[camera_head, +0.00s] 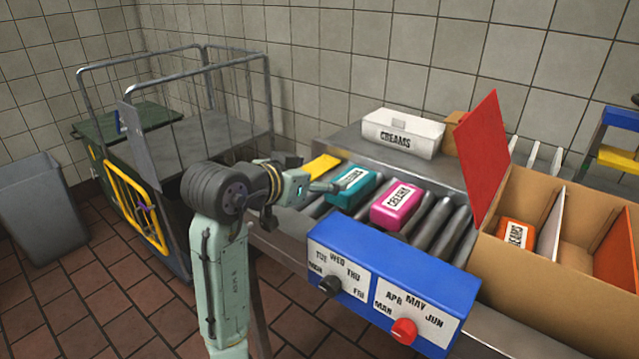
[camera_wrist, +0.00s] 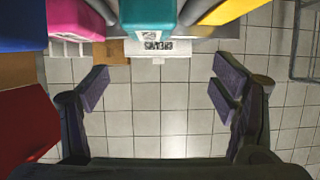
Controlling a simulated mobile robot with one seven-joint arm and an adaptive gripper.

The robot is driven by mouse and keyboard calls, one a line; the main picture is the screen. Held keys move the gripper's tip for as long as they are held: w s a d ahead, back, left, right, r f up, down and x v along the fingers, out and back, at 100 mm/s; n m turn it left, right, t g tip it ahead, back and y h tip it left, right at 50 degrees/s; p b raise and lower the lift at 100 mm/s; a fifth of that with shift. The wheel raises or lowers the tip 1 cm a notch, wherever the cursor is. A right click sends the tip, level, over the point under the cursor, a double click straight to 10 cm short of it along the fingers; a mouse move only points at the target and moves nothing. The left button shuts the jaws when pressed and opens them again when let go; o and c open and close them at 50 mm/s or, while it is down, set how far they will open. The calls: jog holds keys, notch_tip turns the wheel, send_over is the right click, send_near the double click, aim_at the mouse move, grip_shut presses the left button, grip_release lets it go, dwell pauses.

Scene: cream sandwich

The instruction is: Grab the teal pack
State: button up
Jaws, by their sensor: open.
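The teal pack (camera_head: 352,184) lies on the roller conveyor, with a white label on it. In the wrist view it (camera_wrist: 147,12) shows at the top middle, beyond the fingertips and partly cut off by the frame edge. My gripper (camera_head: 322,187) is just left of the teal pack in the head view. In the wrist view its two fingers (camera_wrist: 162,85) are spread wide with nothing between them.
A pink pack (camera_head: 397,206) lies right of the teal pack, and a yellow item (camera_head: 321,167) left of it. A blue dial box (camera_head: 392,290) stands in front. A white creams box (camera_head: 403,132) is behind. A cardboard box (camera_head: 570,301) with a red flap (camera_head: 483,150) stands right.

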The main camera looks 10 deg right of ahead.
aim_at(349, 180)
jog(key=shift+m+g, duration=0.3)
jog(key=shift+g, duration=0.2)
jog(key=d+f, duration=0.1)
jog(key=w+d+f, duration=0.1)
jog(key=d, duration=0.1)
jog(key=w+d+f+p, duration=0.1)
jog(key=shift+d+f, duration=0.15)
jog(key=shift+d, duration=0.15)
jog(key=shift+p+x, duration=0.85)
jog(key=shift+x, duration=2)
jog(key=shift+a+f, duration=0.1)
jog(key=shift+a, duration=0.1)
jog(key=c, duration=1.2)
jog(key=shift+c, duration=0.4)
